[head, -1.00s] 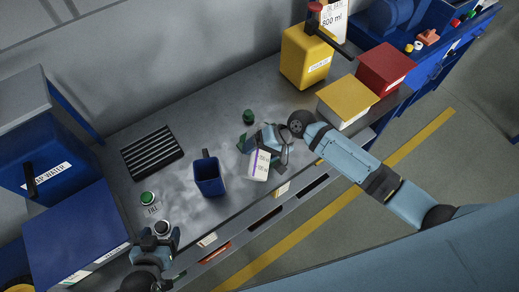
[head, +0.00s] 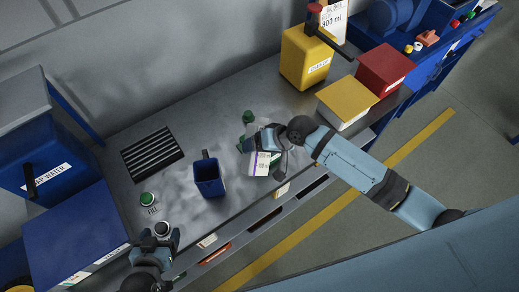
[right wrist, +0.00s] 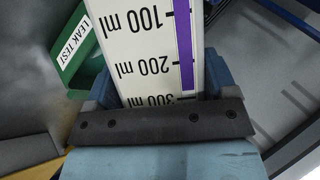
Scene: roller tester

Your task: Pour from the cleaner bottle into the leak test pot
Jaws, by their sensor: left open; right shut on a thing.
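The cleaner bottle (head: 260,163), white with a purple strip and ml marks, is in my right gripper (head: 273,139), above the bench. In the right wrist view its scale (right wrist: 153,48) reads upside down; its mouth and contents are hidden. The leak test pot (right wrist: 78,50) is green with a LEAK TEST label, just left of the bottle there. In the head view only a bit of green (head: 241,143) shows beside the right gripper; its inside is hidden. I cannot tell whether anything flows. My left gripper (head: 163,236) is open at the bench's front edge, by a round knob (head: 162,228).
A blue handled pot (head: 209,181) stands left of the bottle. A small green item (head: 248,117) lies behind the right gripper. A green FILL button (head: 147,199) and black grate (head: 152,152) are left. Yellow (head: 347,100) and red boxes (head: 384,70) stand right.

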